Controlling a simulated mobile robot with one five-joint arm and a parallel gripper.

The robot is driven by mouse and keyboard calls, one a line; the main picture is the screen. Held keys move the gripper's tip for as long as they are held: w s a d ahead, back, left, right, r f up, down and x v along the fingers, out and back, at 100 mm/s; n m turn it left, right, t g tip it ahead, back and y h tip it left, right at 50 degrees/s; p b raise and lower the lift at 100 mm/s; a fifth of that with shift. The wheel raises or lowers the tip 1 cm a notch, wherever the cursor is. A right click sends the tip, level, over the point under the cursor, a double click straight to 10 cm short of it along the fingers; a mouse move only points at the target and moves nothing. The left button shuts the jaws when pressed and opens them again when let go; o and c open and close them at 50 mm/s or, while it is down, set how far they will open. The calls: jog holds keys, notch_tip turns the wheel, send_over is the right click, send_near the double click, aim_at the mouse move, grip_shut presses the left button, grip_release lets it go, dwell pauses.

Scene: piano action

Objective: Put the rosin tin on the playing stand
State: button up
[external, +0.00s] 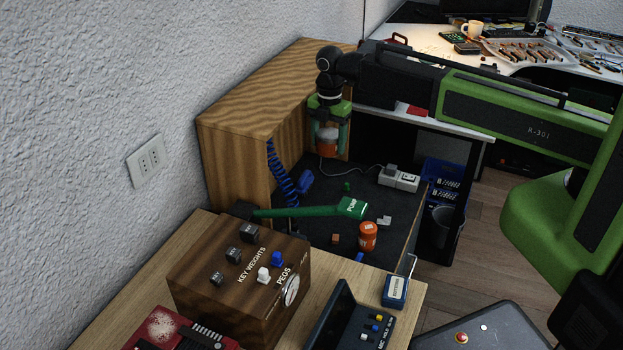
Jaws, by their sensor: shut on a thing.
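My gripper (328,132), with green fingers, points down beside the wooden cabinet and above the dark mat. It is shut on an orange container (327,142) with a pale band, held upright in the air. The fingers cover part of it, and its label cannot be read, so I cannot tell for sure whether it is the rosin tin. Another orange container (368,238) with a pale label stands on the dark mat below, to the right. I cannot pick out the playing stand with certainty.
A wooden cabinet (240,135) stands left of my gripper, close to it. On the dark mat (340,210) are a green-handled tool (350,207), a white power strip (398,178) and small blocks. A wooden weights box (225,265) stands in front. A cluttered white desk is behind.

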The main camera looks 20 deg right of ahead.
jog(key=s+a+r+n+p, duration=0.1)
jog(key=s+a+r+p, duration=0.35)
jog(key=r+p, duration=0.35)
jog(key=s+a+r+n+p, duration=0.2)
jog(key=s+a+r+p, duration=0.1)
jog(key=a+r+p, duration=0.5)
jog(key=s+a+n+b, duration=0.2)
jog(key=a+b, duration=0.1)
jog(key=a, duration=0.9)
jog(key=a+f+m+b, duration=0.2)
jog(key=a+f+b, duration=0.3)
jog(key=f+b, duration=0.3)
jog(key=a+f+m+b, duration=0.3)
jog(key=a+f+b, duration=0.3)
jog(key=f+b, duration=0.2)
jog(key=shift+s+f+m, duration=0.2)
jog(key=shift+s+m, duration=0.1)
